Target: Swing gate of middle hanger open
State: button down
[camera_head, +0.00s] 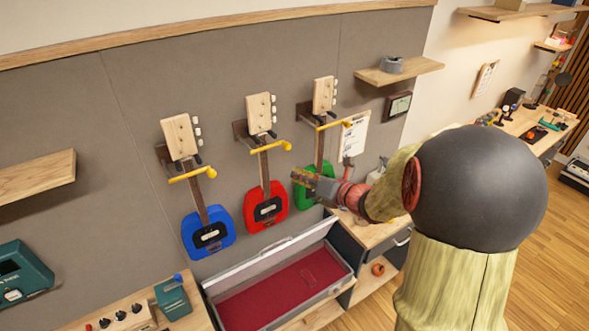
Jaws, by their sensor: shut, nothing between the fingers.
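The middle hanger (242,132) is on the grey wall panel and holds a red guitar (265,207) by its neck, under a pale wooden headstock. Its yellow gate (270,147) lies across the front of the neck, with a round knob at its right end. My gripper (294,174) reaches in from the right, shut and empty. It appears in front of the green guitar (301,197) and partly hides it. In the picture it is below and to the right of the middle gate, apart from it; its distance from the wall is hard to judge.
The left hanger holds a blue guitar (207,233) behind a yellow gate (192,174); the right hanger has another yellow gate (333,125). An open case (275,262) with red lining lies below. A wooden shelf (399,71) juts out at upper right.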

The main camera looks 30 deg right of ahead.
jog(key=w+p, duration=0.2)
jog(key=w, duration=0.6)
jog(key=shift+w+d+r+p, duration=0.2)
jog(key=shift+r+p, duration=0.1)
jog(key=shift+r, duration=0.1)
jog(key=shift+s, duration=0.1)
jog(key=shift+d, duration=0.1)
